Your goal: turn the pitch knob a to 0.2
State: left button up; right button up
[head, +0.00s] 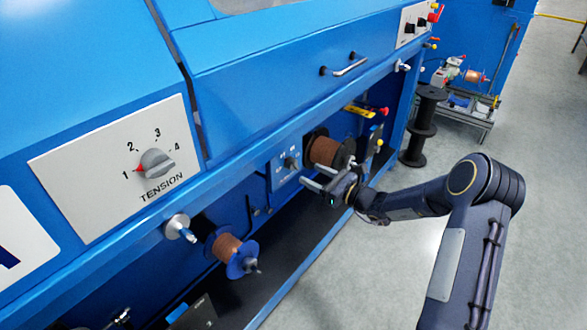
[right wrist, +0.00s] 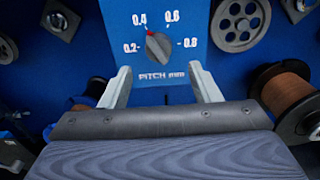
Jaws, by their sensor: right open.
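The pitch knob (right wrist: 158,46) is a grey dial on a blue panel (right wrist: 195,60) marked 0.2, 0.4, 0.6 and 0.8, with "PITCH mm" below. Its red mark points up and left, toward 0.4. In the head view the same knob (head: 291,162) shows small beside the copper spool. My right gripper (right wrist: 164,78) is open and empty, its two fingers below the knob and to either side in the right wrist view. It touches nothing that I can see. In the head view my right gripper (head: 317,178) points at the panel. My left gripper is not in view.
A copper spool (right wrist: 288,95) with dark flanges stands close on the right of the gripper. A pulley wheel (right wrist: 240,22) is at the upper right. A tension dial (head: 155,163) and a blue-flanged spool (head: 230,250) are at the left. Clear floor (head: 350,270) lies in front.

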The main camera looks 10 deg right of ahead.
aim_at(297, 168)
jog(key=b+x, duration=0.1)
jog(key=x, duration=0.5)
jog(key=shift+w+a, duration=0.15)
jog(key=shift+c, duration=0.3)
jog(key=c, duration=0.9)
